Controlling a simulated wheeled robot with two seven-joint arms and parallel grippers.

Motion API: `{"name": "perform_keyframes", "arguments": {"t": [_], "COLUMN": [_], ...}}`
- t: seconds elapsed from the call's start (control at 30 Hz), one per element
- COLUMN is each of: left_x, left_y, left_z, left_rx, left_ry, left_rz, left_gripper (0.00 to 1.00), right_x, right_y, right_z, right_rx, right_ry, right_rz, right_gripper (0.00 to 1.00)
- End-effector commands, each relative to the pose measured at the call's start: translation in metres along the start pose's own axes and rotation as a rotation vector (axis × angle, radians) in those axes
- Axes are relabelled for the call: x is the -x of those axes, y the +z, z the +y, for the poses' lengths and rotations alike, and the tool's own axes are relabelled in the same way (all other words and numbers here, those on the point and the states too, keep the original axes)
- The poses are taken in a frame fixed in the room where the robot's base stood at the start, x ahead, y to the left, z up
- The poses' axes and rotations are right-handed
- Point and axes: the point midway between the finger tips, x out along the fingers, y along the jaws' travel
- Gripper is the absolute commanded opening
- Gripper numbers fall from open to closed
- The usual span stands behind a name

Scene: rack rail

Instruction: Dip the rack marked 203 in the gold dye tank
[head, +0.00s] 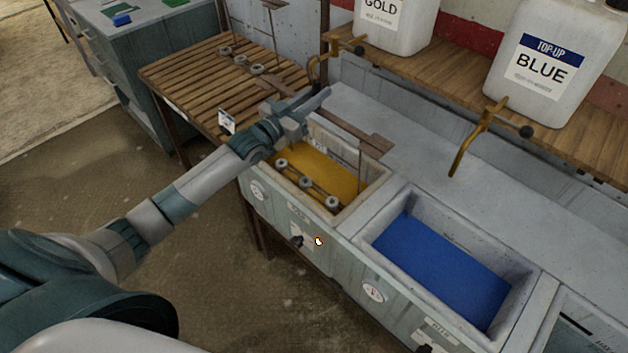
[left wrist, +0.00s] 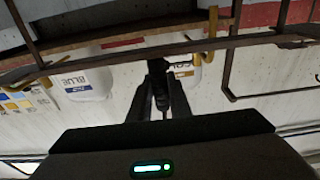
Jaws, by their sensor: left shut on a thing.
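My left gripper (head: 318,100) is shut on the upper bar of a rack (head: 352,130) at the gold tank. The rack's lower rail, with round grey pieces (head: 305,182), hangs inside the walls of the gold dye tank (head: 350,208). I cannot tell how deep the rail sits in the yellow dye (head: 340,178). No number on this rack is readable. In the left wrist view the dark fingers (left wrist: 160,90) point toward a long brown bar (left wrist: 200,46) crossing the picture. My right gripper is not in view.
A blue dye tank (head: 365,236) stands right of the gold one. Another rack (head: 240,60) rests on a slatted wooden table (head: 180,75); a small tag (head: 227,121) shows at its edge. Brass taps (head: 470,140) jut below the shelf holding GOLD (head: 395,25) and BLUE (head: 545,65) containers.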

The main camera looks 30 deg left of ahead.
Motion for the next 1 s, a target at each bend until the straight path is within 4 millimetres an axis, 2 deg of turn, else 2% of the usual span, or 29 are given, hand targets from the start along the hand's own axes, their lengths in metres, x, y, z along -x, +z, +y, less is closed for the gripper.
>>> {"name": "perform_keyframes", "arguments": {"t": [0.1,0.4,1.0], "left_x": [0.002,0.005,0.006], "left_y": [0.015,0.041,0.042], "left_z": [0.000,0.000,0.000], "left_rx": [0.000,-0.001,-0.001], "left_ry": [0.000,0.000,0.000], "left_rz": [0.004,0.004,0.005], "left_gripper": [0.00,0.00,0.00], "right_x": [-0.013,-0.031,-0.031], "right_y": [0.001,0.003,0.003], "right_z": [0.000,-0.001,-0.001], "right_rx": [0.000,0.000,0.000], "right_ry": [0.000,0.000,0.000], "right_rz": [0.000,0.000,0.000], "right_gripper": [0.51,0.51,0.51]}}
